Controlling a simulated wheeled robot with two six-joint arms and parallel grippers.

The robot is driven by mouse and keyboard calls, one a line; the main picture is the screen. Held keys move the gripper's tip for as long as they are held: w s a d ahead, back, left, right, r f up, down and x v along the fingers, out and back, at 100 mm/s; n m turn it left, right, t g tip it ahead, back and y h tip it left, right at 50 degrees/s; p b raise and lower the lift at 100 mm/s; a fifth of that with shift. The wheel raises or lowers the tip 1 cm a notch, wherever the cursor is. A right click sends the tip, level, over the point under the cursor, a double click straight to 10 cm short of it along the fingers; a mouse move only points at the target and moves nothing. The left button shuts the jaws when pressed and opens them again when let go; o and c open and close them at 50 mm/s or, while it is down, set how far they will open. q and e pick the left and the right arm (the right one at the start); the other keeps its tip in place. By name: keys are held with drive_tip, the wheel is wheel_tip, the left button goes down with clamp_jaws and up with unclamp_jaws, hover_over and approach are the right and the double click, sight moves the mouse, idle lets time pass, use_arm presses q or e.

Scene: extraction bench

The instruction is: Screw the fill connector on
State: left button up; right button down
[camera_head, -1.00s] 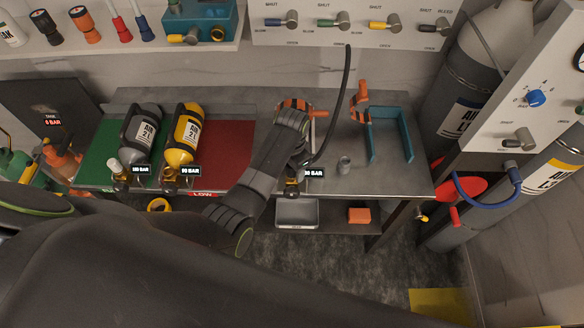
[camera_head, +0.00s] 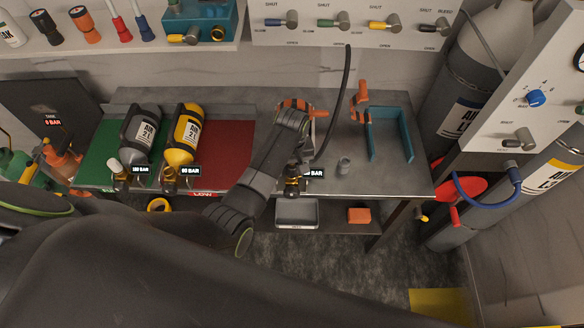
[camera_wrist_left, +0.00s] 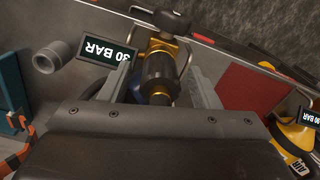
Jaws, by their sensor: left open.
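My left gripper (camera_head: 296,166) is over the front of the bench, beside a small pressure display (camera_head: 315,173). In the left wrist view, its two fingers (camera_wrist_left: 161,75) are apart, one on each side of a black, ribbed fitting with brass ends (camera_wrist_left: 157,72), which looks like the fill connector. A brass valve with a dark round knob (camera_wrist_left: 168,20) sits just beyond it. I cannot tell whether the fingers touch the fitting, or how far it is screwed on. A black hose (camera_head: 341,95) curves down behind my gripper. My arm hides most of the bottle there. My right gripper is not in view.
A grey bottle (camera_head: 142,130) and a yellow bottle (camera_head: 185,135) lie on green and red mats at left. A small grey cup-like part (camera_head: 344,165), an orange clamp (camera_head: 361,100) and a teal bracket (camera_head: 405,135) are at right. A shelf below holds a tray (camera_head: 297,214).

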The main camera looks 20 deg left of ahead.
use_arm(q)
drive_tip(key=n, duration=0.8)
drive_tip(key=shift+n, duration=0.4)
drive_tip(key=shift+c, duration=0.5)
